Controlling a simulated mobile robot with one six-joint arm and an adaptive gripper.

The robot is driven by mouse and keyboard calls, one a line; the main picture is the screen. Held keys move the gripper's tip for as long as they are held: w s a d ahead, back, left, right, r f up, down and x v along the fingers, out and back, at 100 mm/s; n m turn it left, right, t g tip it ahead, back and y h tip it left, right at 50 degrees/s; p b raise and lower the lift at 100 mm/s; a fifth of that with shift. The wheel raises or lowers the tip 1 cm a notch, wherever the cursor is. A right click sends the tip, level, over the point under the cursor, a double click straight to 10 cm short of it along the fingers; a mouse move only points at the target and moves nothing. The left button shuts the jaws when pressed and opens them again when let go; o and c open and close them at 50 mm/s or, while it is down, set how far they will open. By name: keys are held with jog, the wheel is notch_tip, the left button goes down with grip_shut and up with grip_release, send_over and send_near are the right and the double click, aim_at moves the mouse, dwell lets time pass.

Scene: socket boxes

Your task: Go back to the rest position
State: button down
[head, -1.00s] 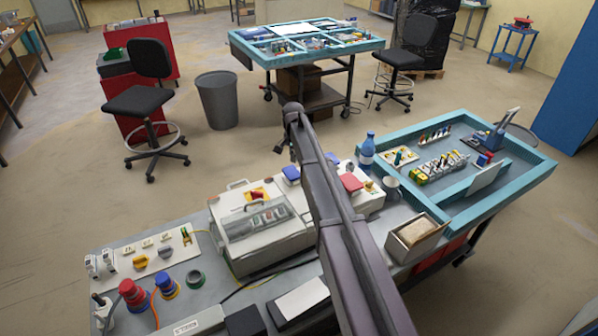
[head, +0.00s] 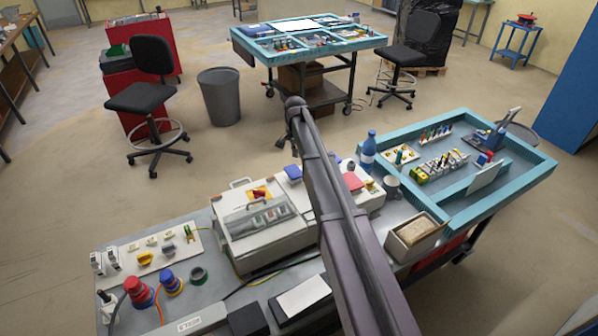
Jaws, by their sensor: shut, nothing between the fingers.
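My arm reaches up from the bottom edge to the middle of the head view, over the workbench. A small dark part of my gripper (head: 284,143) shows at the arm's far end, just left of it. The rest of the gripper is hidden behind the arm, and its fingers are too small to make out clearly. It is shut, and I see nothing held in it. It appears above the bench, apart from the things there.
The bench below holds a white socket box (head: 258,222), a red plug (head: 138,291), a blue plug (head: 171,283) and an open grey box (head: 416,236). A teal-rimmed tray table (head: 546,170) adjoins at right. A bin (head: 219,97) and chair (head: 150,97) stand behind on open floor.

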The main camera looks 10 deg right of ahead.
jog(key=s+f+n+b, duration=0.2)
jog(key=s, duration=0.9)
jog(key=s+d+f+n+b, duration=0.1)
jog(key=s+f+n+b, duration=0.1)
jog(key=s, duration=1)
jog(key=s+f+n+b, duration=0.2)
jog(key=s+n, duration=0.2)
jog(key=s, duration=0.7)
jog(key=shift+s+d, duration=0.25)
jog(key=shift+d, duration=0.15)
jog(key=shift+f, duration=0.1)
